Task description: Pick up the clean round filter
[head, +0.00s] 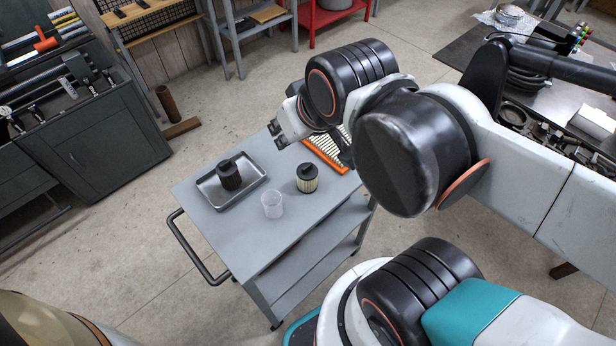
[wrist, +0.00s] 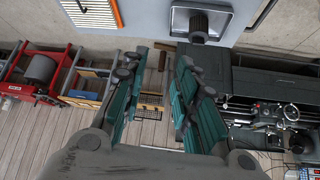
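My gripper is open and empty.
A metal tray (head: 209,191) holds a dark round filter (head: 229,174); a clear cup (head: 272,204) stands near the clean filter. An orange-framed panel filter (head: 322,157) lies at the cart's far right, partly hidden by my arm. The cart's near surface is clear.

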